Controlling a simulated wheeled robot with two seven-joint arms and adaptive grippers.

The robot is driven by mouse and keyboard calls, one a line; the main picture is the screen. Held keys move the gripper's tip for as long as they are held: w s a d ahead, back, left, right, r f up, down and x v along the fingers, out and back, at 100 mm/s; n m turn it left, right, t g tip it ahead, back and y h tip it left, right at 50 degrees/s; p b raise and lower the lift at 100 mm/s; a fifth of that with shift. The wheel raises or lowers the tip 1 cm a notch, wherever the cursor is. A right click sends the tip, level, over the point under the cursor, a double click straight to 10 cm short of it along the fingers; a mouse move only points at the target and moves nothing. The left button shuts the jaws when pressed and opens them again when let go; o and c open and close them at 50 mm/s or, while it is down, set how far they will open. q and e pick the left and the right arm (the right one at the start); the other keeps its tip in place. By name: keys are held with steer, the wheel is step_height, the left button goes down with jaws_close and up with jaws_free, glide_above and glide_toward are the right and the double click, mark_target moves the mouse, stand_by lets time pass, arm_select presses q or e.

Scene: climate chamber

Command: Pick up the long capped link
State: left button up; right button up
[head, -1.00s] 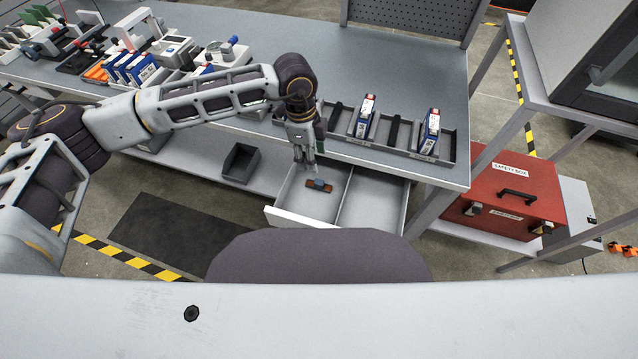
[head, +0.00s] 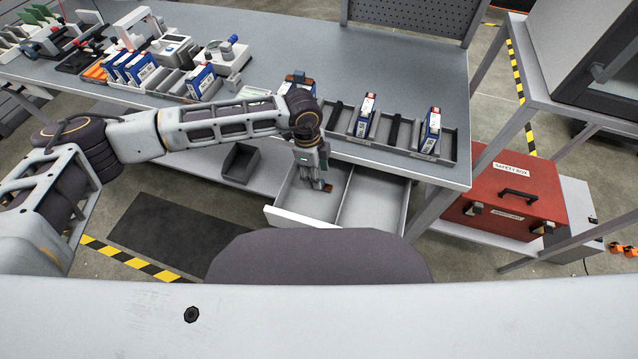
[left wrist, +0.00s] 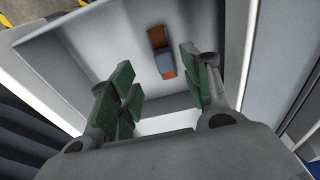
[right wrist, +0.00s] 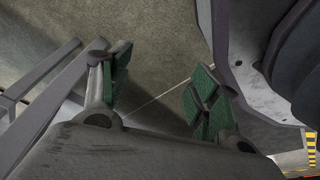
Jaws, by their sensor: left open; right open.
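The long capped link (left wrist: 162,52), a small blue-grey piece with orange-brown ends, lies on the floor of the open drawer's left compartment. In the head view only a brown end of it (head: 328,188) shows beside my left gripper (head: 318,184), which hides the rest. In the left wrist view my left gripper (left wrist: 160,92) is open, its green pads apart, with the link beyond the fingertips and between their lines. It does not appear to be held. My right gripper (right wrist: 157,85) is open and empty over bare floor in the right wrist view; it is outside the head view.
The drawer (head: 300,216) has a divider and an empty right compartment. The bench edge overhangs it, with a tray (head: 400,150) of blue-and-white packs above. A dark bin (head: 240,163) stands on the lower shelf; a red safety box (head: 505,190) is at right.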

steer(key=shift+s, duration=0.1)
arm_select(q)
steer(key=shift+d+f, duration=0.1)
steer(key=shift+f, duration=0.45)
steer(key=f, duration=0.2)
steer(key=shift+w+d+f, duration=0.2)
steer(key=shift+d+f, duration=0.05)
steer(key=shift+f, duration=0.15)
steer(key=shift+d+f+b, duration=0.1)
steer(key=shift+f+b, duration=0.25)
steer(key=shift+f, duration=0.3)
arm_select(e)
steer(key=shift+a+r, duration=0.15)
steer(key=shift+r, duration=0.3)
